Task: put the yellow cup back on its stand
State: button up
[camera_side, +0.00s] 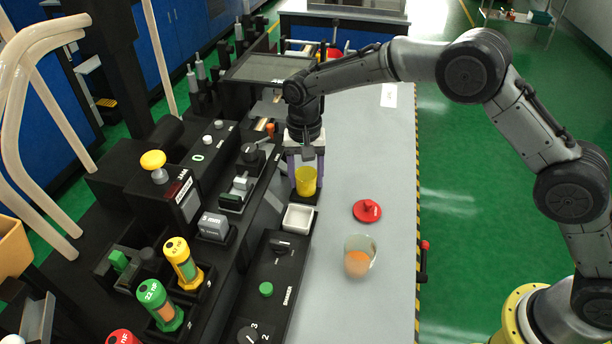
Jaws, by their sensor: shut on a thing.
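The yellow cup (306,184) is upright between the two purplish fingers of my gripper (305,172), near the middle of the side view. My gripper points down and is shut on the cup's upper part. A small black base (312,200) shows just below and around the cup's foot. I cannot tell whether the cup touches it or hangs slightly above it, nor whether this base is its stand.
A white square tray (297,219) lies just in front of the cup. A red lid (367,211) and a clear bowl with an orange object (358,258) are on the grey table (390,180). Black control panels with knobs and canisters crowd the left. The table's right side is mostly clear.

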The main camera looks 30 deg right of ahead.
jog(key=shift+f, duration=0.6)
jog(key=o, duration=1)
jog(key=shift+o, duration=0.2)
notch_tip(320, 180, up, 11)
dwell(0.7)
jog(key=shift+w+a, duration=0.1)
